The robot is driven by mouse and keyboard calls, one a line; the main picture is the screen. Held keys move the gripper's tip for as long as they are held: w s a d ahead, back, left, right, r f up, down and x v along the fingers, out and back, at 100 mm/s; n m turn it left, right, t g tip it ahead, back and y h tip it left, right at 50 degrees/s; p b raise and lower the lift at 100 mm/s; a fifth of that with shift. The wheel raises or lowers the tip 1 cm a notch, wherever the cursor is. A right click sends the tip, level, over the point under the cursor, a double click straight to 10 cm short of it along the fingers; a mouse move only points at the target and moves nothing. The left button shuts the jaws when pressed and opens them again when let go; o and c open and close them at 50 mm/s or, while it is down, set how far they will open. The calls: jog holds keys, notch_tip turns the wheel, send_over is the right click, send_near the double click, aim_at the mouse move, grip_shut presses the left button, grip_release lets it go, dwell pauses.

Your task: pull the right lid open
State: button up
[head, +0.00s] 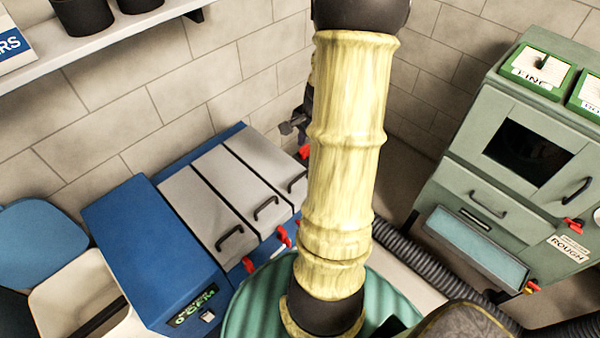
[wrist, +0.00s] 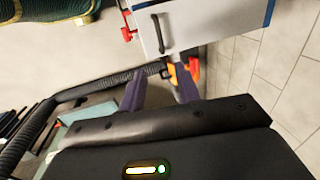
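The blue cabinet (head: 150,240) at the lower left of the head view has grey lids with black handles. The right lid (head: 272,152) looks closed; my arm hides part of it. Its black handle (head: 297,183) shows beside the arm. The wrist view shows a pale lid (wrist: 205,22), seemingly the right one, with its handle (wrist: 160,33) beyond my fingertips. My gripper (wrist: 161,84) is open, its two dark fingers apart and not on the handle. An orange and red fitting (wrist: 185,72) shows near the right finger. My arm mostly hides the gripper in the head view.
Red latches (head: 283,235) line the cabinet's front. A ribbed black hose (head: 410,262) runs past the arm. A green machine (head: 510,160) stands at the right. A shelf (head: 110,42) hangs at the upper left. Tiled wall (head: 130,120) lies behind the cabinet.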

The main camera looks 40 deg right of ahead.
aim_at(299, 176)
jog(key=w+f, duration=0.1)
jog(key=f, duration=0.4)
jog(key=w+f+p, duration=0.1)
jog(key=f, duration=0.4)
jog(key=w+f, duration=0.1)
jog(key=f, duration=0.5)
jog(key=shift+a, duration=0.1)
grip_shut()
jog(key=shift+r, duration=0.1)
